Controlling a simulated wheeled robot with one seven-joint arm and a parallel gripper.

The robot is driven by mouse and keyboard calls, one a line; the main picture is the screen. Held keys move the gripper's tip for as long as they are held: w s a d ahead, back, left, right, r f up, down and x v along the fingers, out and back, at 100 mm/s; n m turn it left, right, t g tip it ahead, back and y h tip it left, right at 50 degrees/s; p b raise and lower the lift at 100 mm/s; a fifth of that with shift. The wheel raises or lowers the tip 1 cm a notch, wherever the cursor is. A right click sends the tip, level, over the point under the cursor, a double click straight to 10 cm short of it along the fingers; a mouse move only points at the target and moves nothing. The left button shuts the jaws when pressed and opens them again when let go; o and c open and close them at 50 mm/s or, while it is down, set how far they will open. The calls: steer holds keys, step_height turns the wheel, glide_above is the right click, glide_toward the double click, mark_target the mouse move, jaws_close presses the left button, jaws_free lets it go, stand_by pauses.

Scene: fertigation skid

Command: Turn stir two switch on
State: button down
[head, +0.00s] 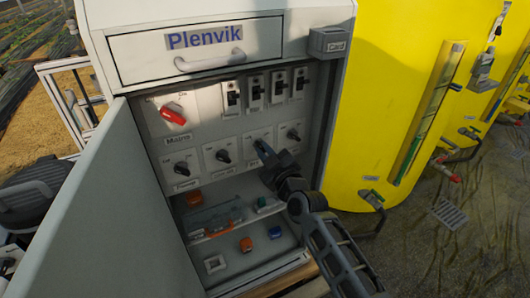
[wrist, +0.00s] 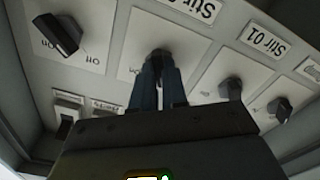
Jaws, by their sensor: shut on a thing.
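The cabinet's lower row of black rotary switches shows in the head view. My gripper (head: 264,148) reaches in from the lower right to the third switch from the left and mostly hides it. In the wrist view my gripper (wrist: 160,68) is shut on that black knob, the stir two switch (wrist: 160,52); only its end shows between the fingertips. Its plate carries a label reading "Stir 0", cut off at the frame edge. Which way the knob points cannot be told. The Stir 01 switch (wrist: 230,88) is beside it, apart from the fingers.
Another black switch (head: 293,134) sits to the right. The red mains switch (head: 174,113) and several breakers (head: 255,88) are above. The open cabinet door (head: 115,205) stands left. A shelf (head: 215,232) with small parts lies below. A yellow tank (head: 385,110) is at right.

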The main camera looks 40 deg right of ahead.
steer(key=m, duration=0.4)
steer(key=shift+m, duration=0.3)
steer(key=m, duration=0.3)
steer(key=shift+m, duration=0.4)
steer(key=m, duration=0.3)
steer(key=shift+p, duration=0.4)
steer(key=shift+m, duration=2)
steer(key=c, duration=1.2)
jaws_free()
steer(key=shift+o, duration=0.2)
steer(key=shift+s, duration=0.1)
